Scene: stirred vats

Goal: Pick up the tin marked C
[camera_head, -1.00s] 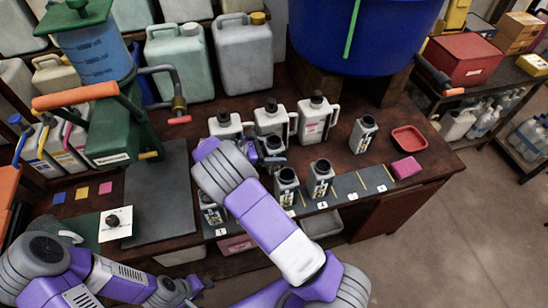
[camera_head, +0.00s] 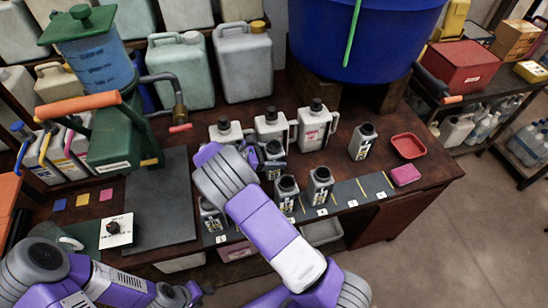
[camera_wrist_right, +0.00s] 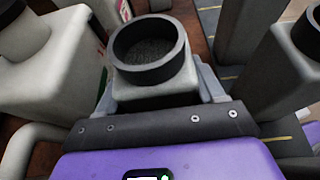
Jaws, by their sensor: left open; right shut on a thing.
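Several grey tins with black necks stand on the brown bench, among them one at the left (camera_head: 211,218), two in the middle (camera_head: 287,193) (camera_head: 319,188) and one at the right (camera_head: 361,146). My right gripper (camera_head: 262,160) is shut on another grey tin (camera_head: 274,168), just behind the middle ones. In the right wrist view this tin's open black neck (camera_wrist_right: 148,50) faces the camera, between the jaws. Its letter is not readable, so I cannot tell which tin is marked C. My left gripper (camera_head: 184,295) is open and empty at the lower left.
White jugs with black caps (camera_head: 271,128) stand close behind the held tin. A dark strip with numbered cards (camera_head: 340,197) runs along the front edge. A dark mat (camera_head: 160,205) is bare.

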